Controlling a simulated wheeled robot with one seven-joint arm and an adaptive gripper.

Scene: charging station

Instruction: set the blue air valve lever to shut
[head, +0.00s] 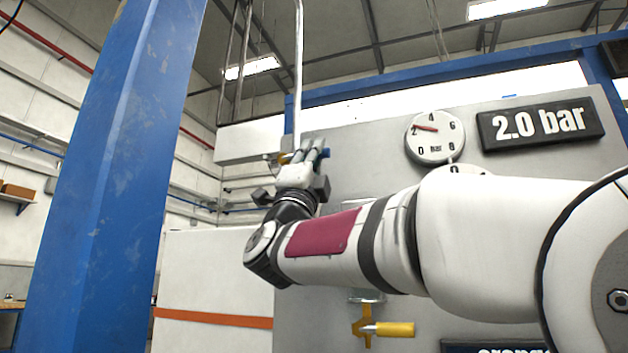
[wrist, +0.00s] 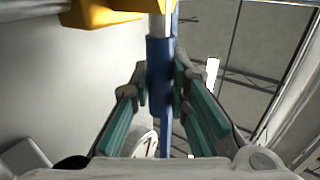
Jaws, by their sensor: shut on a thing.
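The blue air valve lever (wrist: 161,70) runs down from a yellow valve body (wrist: 100,13) at the top of the wrist view. My gripper (wrist: 161,80) is shut on the lever, with a teal-padded finger on each side of it. In the head view my gripper (head: 308,155) is at the upper left of the grey panel, beside a vertical pipe (head: 298,70). Only a small blue end of the lever (head: 326,153) shows right of the fingers, and a bit of yellow valve shows to their left. My fingers hide the rest of the lever there.
A round pressure gauge (head: 434,137) and a "2.0 bar" sign (head: 541,124) are on the panel (head: 350,190). A second valve with a yellow handle (head: 393,329) sits below my arm. A blue post (head: 115,180) stands at the left.

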